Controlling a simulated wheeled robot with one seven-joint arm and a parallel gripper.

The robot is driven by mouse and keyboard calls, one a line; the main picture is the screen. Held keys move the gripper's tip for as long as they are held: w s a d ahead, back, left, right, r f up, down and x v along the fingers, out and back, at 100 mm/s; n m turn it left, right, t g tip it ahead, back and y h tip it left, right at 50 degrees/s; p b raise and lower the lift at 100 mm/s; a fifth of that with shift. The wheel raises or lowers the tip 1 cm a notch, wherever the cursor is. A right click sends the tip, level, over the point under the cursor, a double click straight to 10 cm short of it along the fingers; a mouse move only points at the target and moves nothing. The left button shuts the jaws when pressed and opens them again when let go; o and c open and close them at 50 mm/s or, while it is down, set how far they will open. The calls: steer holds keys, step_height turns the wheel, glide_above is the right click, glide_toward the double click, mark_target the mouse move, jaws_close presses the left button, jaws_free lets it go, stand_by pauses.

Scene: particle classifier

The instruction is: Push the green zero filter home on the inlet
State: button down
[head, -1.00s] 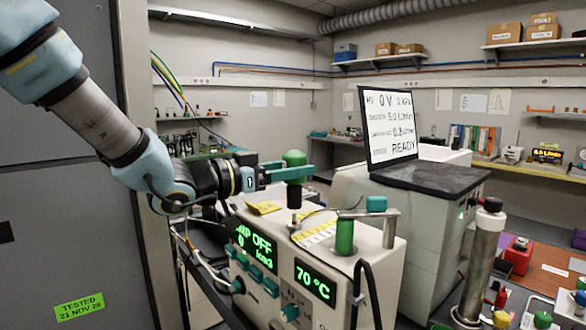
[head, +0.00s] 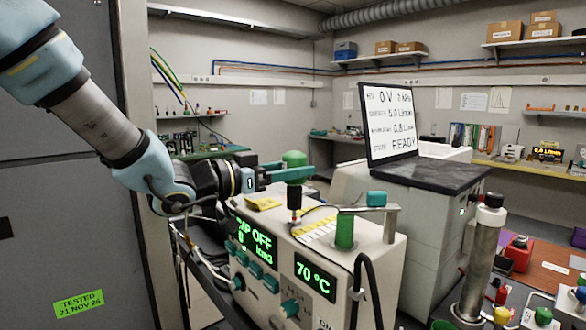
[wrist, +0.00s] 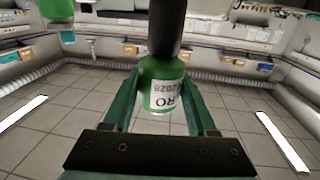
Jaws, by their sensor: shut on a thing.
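The green zero filter (head: 294,158) stands upright in my gripper (head: 292,175), above the left part of the instrument's top. My gripper is shut on it, with green fingers on both sides. In the wrist view the filter (wrist: 162,86) shows a white label and sits between the fingers, with a dark cylinder against it. In the head view a dark section (head: 294,197) shows below the fingers, with a small reddish part under it. I cannot tell where filter ends and inlet begins, or whether a gap is left.
The instrument (head: 385,270) has green lit displays. A green cylinder (head: 344,230) and a metal arm with a teal block (head: 376,199) stand right of the filter. A metal column (head: 480,260) stands at the right.

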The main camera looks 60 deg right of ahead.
steer(key=shift+f+b, duration=0.9)
steer(key=shift+f, duration=0.4)
steer(key=shift+c, duration=0.6)
jaws_free()
steer(key=shift+r, duration=0.1)
steer(key=b+v, duration=0.2)
steer(key=v, duration=0.8)
steer(key=shift+a, duration=0.4)
steer(key=shift+w, duration=0.2)
